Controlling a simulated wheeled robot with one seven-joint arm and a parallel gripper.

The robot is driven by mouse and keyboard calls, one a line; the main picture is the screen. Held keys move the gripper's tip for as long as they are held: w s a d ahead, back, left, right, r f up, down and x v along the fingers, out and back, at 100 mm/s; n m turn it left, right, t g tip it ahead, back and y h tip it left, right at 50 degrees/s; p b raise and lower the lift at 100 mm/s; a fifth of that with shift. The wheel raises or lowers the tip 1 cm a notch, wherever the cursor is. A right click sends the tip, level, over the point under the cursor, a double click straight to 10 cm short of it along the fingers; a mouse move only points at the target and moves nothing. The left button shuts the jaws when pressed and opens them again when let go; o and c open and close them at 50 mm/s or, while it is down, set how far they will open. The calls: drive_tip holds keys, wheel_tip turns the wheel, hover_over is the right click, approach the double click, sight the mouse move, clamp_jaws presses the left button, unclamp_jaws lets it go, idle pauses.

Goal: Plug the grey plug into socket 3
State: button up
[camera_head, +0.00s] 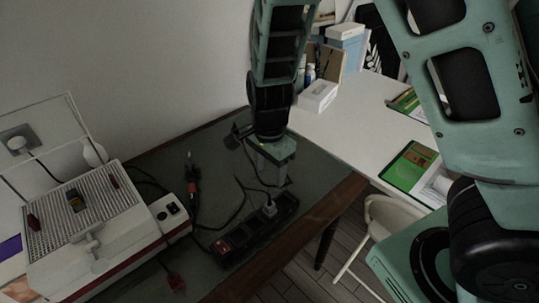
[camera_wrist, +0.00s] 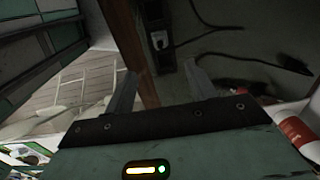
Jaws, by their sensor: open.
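The grey plug (camera_head: 269,208) sits on the black power strip (camera_head: 250,228), in or on a socket toward its far right end; I cannot read socket numbers or tell how deep it sits. Its dark cable runs back to the left. My gripper (camera_head: 275,178) is above and behind the plug, apart from it. In the wrist view the plug (camera_wrist: 160,39) and part of the strip (camera_wrist: 156,17) show beyond my gripper (camera_wrist: 160,80). Its two fingers are wide apart with nothing between them. Socket 3 cannot be picked out.
The strip lies near the dark table's wooden edge (camera_head: 300,238). A white machine with a grille (camera_head: 90,225) stands left. A red-and-black plug (camera_head: 192,180) and loose cables lie between. A red plug (camera_head: 175,283) lies in front. A white table (camera_head: 345,125) stands behind.

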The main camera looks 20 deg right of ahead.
drive_tip(key=shift+r, duration=1.6)
drive_tip(key=s+a+r+n, duration=0.3)
drive_tip(key=s+r+n, duration=0.2)
drive_tip(key=s+n, duration=0.5)
drive_tip(key=s+a+r+n, duration=0.3)
drive_tip(key=s+r+n, duration=0.2)
drive_tip(key=s+n, duration=0.5)
drive_tip(key=shift+n+y, duration=0.3)
drive_tip(key=shift+n, duration=0.8)
drive_tip(key=shift+a, duration=0.1)
